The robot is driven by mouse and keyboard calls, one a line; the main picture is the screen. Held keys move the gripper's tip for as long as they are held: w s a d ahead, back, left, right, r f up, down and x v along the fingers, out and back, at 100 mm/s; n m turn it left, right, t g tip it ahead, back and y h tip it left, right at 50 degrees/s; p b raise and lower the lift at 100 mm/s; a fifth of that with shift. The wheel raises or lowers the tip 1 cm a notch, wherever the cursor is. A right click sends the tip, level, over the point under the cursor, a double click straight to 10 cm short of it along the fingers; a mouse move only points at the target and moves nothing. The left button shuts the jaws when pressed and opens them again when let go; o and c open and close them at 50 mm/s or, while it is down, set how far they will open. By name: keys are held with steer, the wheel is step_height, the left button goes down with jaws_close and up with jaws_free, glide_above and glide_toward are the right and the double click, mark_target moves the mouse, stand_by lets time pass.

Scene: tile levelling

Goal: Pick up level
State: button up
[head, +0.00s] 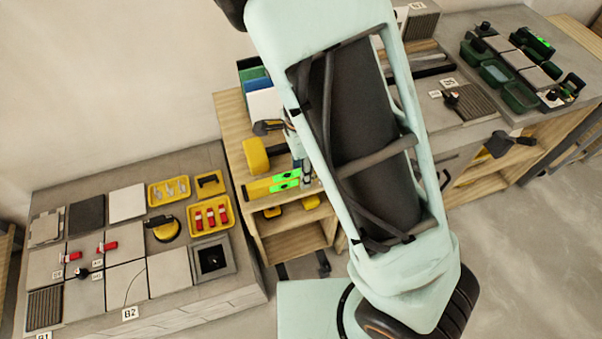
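The level (258,188) is a yellow bar with bright green patches. It lies on the top of the small wooden cabinet (236,135), near its front edge. My gripper (305,176) is mostly hidden behind my pale green arm; a small part shows at the level's right end. I cannot tell whether it touches the level or whether its fingers are open or shut.
A yellow rounded tool (256,156) and upright binders (254,80) stand behind the level. A tiled bench (205,300) with yellow trays (210,219) is at left. A bench with dark green trays (495,72) is at right. My arm hides the middle.

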steer(key=shift+f, duration=0.6)
jaws_close()
steer(key=shift+r, duration=0.15)
